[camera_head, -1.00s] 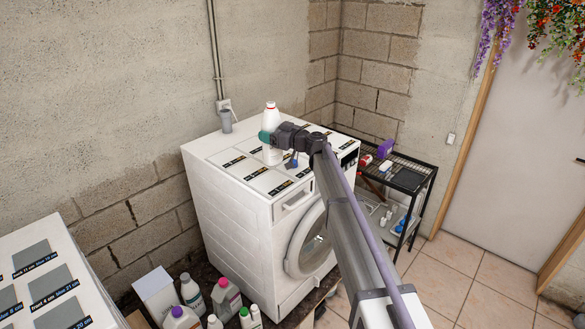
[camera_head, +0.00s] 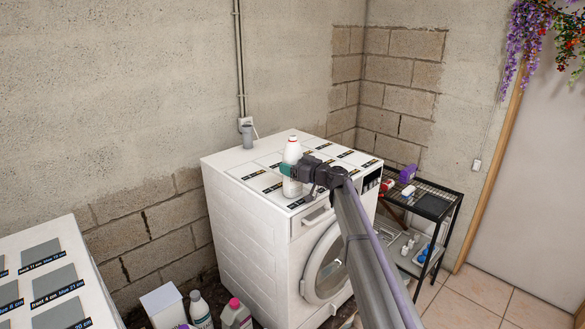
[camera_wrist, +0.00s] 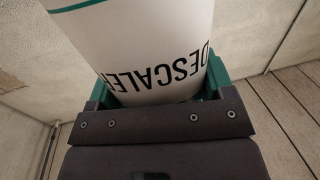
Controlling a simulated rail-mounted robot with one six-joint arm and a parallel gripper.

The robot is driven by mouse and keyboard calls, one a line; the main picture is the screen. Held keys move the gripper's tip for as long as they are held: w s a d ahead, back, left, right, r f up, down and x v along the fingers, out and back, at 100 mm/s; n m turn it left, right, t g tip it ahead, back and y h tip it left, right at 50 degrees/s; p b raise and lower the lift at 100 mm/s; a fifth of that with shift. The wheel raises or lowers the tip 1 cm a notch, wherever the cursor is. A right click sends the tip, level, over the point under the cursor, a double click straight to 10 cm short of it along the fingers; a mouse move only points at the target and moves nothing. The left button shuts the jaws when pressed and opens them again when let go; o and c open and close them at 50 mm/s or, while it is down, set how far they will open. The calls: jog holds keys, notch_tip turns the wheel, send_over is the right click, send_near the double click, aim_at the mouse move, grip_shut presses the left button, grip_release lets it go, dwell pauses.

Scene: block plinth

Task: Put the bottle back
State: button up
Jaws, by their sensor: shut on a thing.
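The bottle (camera_head: 292,152) is white with a red cap and stands upright over the front part of the washing machine's top (camera_head: 222,162). My gripper (camera_head: 289,170) is shut on the bottle's lower half. I cannot tell whether the bottle's base touches the top. The machine's top carries several labelled pads, some hidden behind the bottle and my arm.
Another white top (camera_head: 85,262) with grey labelled pads is at the lower left. A grey cup (camera_head: 247,137) stands at the machine's back corner. Several bottles (camera_head: 200,309) and a white box (camera_head: 162,303) are on the floor. A black rack (camera_head: 433,205) stands at the right.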

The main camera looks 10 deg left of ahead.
jog(key=o, duration=1.1)
jog(key=shift+s+d+r+p, duration=0.15)
jog(key=shift+p, duration=0.15)
jog(key=v, duration=1.2)
jog(key=s+d+f+m+g+h, duration=0.1)
jog(key=s+f+g+h, duration=0.15)
jog(key=s+f, duration=0.45)
jog(key=s+d+f+m+g+h, duration=0.1)
jog(key=s+f+m+g+h, duration=0.15)
jog(key=s, duration=0.85)
jog(key=s+d+f+m+g+h, duration=0.1)
jog(key=s+d+f+m+h, duration=0.1)
jog(key=s, duration=0.5)
jog(key=s+d+f+m+g+h, duration=0.1)
jog(key=s+d+f+m+h, duration=0.2)
jog(key=s+d+h, duration=0.2)
jog(key=s+d+f+m+g+h, duration=0.2)
jog(key=s+d+m+h, duration=0.1)
jog(key=s+d, duration=0.4)
jog(key=s, duration=0.3)
jog(key=shift+s+f, duration=0.4)
